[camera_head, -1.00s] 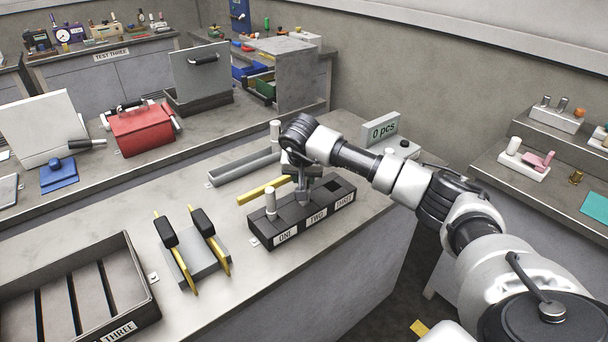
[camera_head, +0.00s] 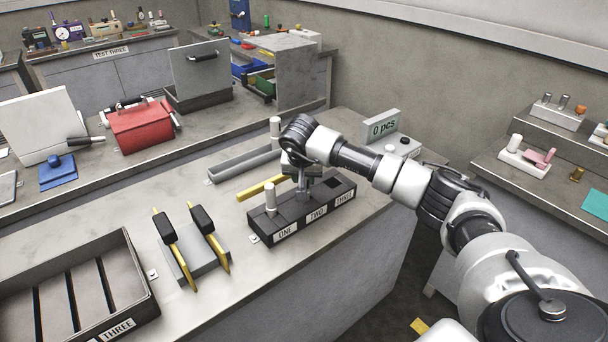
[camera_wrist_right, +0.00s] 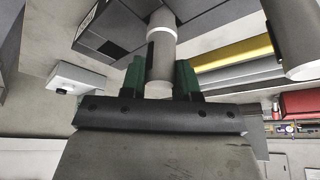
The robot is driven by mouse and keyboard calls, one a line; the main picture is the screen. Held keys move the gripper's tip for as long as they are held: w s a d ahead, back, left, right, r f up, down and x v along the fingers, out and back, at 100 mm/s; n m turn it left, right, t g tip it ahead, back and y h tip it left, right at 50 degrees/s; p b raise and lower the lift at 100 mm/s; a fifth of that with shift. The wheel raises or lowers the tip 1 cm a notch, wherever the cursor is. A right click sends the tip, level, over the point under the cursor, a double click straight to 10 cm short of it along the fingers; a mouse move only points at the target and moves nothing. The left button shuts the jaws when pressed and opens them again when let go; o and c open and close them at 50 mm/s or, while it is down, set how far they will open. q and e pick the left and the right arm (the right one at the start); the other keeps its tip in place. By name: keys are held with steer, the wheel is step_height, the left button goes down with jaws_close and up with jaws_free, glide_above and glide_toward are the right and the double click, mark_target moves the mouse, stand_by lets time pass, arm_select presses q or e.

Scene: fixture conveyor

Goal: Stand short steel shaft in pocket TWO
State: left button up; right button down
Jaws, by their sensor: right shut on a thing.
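The dark fixture block (camera_head: 262,232) has pockets labelled ONE, TWO and THREE. My right gripper (camera_head: 303,190) is above pocket TWO, pointing down. In the right wrist view its green fingers (camera_wrist_right: 160,75) are shut on the short steel shaft (camera_wrist_right: 161,50), a pale cylinder. The shaft's far end meets the block (camera_wrist_right: 108,35); I cannot tell how deep it sits in the pocket. In the head view the gripper mostly hides this shaft. Another shaft (camera_head: 270,199) stands upright in pocket ONE. Pocket THREE (camera_head: 334,184) looks empty. My left gripper is not in view.
A yellow bar (camera_head: 262,187) and a grey channel (camera_head: 240,165) lie behind the block. An upright cylinder (camera_head: 275,130) stands by the channel. A stand with black-and-yellow handles (camera_head: 200,262) and a dark slotted tray (camera_head: 130,255) are at left. A counter display (camera_head: 382,130) is behind right.

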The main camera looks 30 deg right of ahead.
steer(key=c, duration=0.8)
jaws_free()
steer(key=shift+o, duration=0.2)
